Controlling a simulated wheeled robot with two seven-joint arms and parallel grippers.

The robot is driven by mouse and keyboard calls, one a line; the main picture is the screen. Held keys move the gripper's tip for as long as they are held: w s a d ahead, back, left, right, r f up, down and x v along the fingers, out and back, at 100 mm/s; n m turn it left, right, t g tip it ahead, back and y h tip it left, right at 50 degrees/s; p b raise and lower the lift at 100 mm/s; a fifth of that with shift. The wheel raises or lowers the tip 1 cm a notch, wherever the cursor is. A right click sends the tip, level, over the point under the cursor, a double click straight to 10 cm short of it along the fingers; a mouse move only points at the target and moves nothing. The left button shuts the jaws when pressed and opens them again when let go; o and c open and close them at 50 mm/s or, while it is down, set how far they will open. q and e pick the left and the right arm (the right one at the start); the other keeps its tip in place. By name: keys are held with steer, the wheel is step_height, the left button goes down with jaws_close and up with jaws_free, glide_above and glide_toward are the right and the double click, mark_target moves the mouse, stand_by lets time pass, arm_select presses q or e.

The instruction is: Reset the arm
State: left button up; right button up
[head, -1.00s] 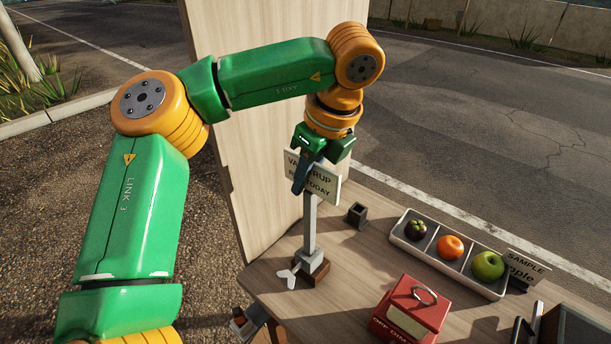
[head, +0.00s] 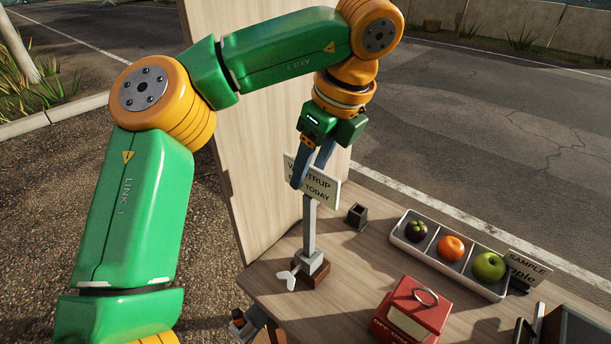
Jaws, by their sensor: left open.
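My left gripper (head: 309,186) is open, with its two dark fingers pointing down in front of the white sign (head: 326,191). The fingers cover part of the sign's lettering. I cannot tell whether they touch it. The sign stands on a grey post (head: 309,225) with a brown base (head: 308,275) near the left end of the wooden table (head: 345,275). My left arm reaches in from the left, bent high over the table. My right gripper does not show.
A white tray (head: 437,263) holds a mangosteen (head: 416,231), an orange (head: 451,248) and a green apple (head: 488,266). A red box (head: 411,312) stands at the front. A tall wooden panel (head: 240,130) rises behind my arm.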

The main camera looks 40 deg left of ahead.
arm_select(q)
steer(key=v, duration=0.3)
steer(key=shift+s+d+r+p, duration=0.1)
steer(key=shift+d+p, duration=0.05)
steer(key=shift+p, duration=0.15)
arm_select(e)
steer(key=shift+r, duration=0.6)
